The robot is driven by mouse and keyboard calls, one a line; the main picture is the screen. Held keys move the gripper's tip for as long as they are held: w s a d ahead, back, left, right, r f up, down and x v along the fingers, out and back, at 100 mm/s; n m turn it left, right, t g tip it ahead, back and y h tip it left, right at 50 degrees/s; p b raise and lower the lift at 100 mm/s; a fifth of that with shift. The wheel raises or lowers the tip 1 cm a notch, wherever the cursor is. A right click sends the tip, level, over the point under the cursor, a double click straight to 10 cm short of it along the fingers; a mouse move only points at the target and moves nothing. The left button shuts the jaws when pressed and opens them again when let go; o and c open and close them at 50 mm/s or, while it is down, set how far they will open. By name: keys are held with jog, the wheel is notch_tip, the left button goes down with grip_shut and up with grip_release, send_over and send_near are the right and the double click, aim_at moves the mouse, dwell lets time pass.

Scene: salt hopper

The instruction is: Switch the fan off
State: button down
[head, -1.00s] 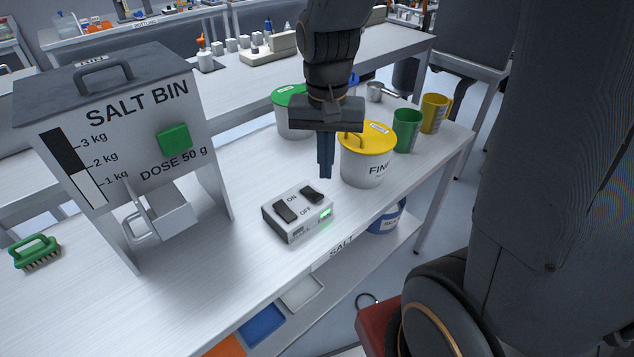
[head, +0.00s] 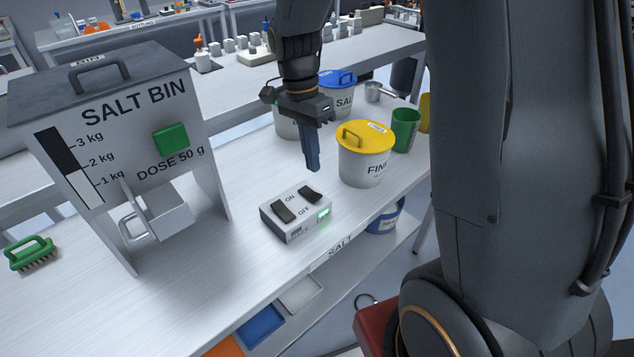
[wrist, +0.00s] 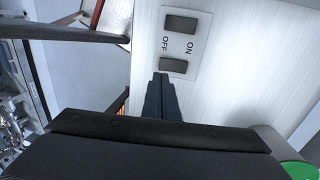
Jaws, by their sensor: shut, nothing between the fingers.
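The grey switch box (head: 297,214) sits on the white bench, with two black rocker switches and the words ON and OFF. A green light (head: 324,213) glows on its front right. The left rocker (head: 284,211) and right rocker (head: 310,194) both show in the head view. My gripper (head: 314,168) is shut and empty, above and behind the box's right end, apart from it. In the wrist view the fingertips (wrist: 161,76) appear close to the nearer rocker (wrist: 174,65); the other rocker (wrist: 181,23) is farther away. No fan is clearly visible.
The salt bin (head: 112,125) with a scoop-like tray stands to the left. A yellow-lidded tub (head: 366,165) and a green cup (head: 405,130) stand to the right. A green brush (head: 31,251) lies at far left. The bench's front edge is just before the box.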

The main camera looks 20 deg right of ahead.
aim_at(319, 196)
jog(key=f, duration=0.2)
jog(key=s+f+p, duration=0.1)
jog(key=f, duration=0.4)
jog(key=shift+s+d+f+p, duration=0.15)
jog(key=shift+d+f+p, duration=0.1)
jog(key=shift+p, duration=0.15)
jog(key=shift+d, duration=0.1)
